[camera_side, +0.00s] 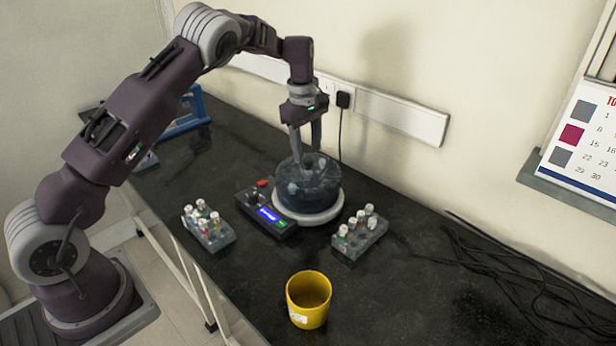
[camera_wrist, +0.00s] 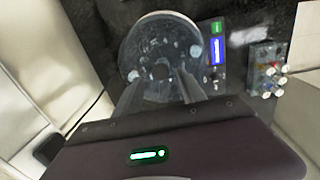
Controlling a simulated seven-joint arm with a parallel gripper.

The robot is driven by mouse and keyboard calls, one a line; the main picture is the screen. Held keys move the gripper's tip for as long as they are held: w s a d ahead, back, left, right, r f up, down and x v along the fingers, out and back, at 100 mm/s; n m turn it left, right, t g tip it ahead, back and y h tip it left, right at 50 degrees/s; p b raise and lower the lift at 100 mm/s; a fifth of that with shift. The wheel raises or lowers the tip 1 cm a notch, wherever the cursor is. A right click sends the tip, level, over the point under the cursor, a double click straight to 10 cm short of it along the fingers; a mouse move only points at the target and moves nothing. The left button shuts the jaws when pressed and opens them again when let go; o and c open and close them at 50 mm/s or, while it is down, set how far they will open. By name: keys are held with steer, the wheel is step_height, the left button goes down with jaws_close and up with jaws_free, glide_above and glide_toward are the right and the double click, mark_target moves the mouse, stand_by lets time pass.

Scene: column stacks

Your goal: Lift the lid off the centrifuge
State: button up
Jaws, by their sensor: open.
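The centrifuge (camera_side: 322,201) stands on the dark bench, a round dark-blue body on a white base, with a control box (camera_side: 268,213) at its left. A clear, see-through round lid (camera_side: 326,168) appears to cover its top. In the wrist view the open fingers (camera_wrist: 160,86) reach over the lid's near part. I cannot tell whether the fingertips touch it.
A tube rack (camera_side: 210,236) stands left of the control box, another (camera_side: 358,240) right of the centrifuge. A yellow cup (camera_side: 309,300) stands at the front. Black cables (camera_side: 510,270) lie at the right. The wall with a socket strip (camera_side: 400,115) is close behind.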

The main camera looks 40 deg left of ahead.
mark_target(308, 159)
step_height(308, 159, down, 4)
steer(key=shift+r, duration=0.15)
jaws_close()
stand_by(1.3)
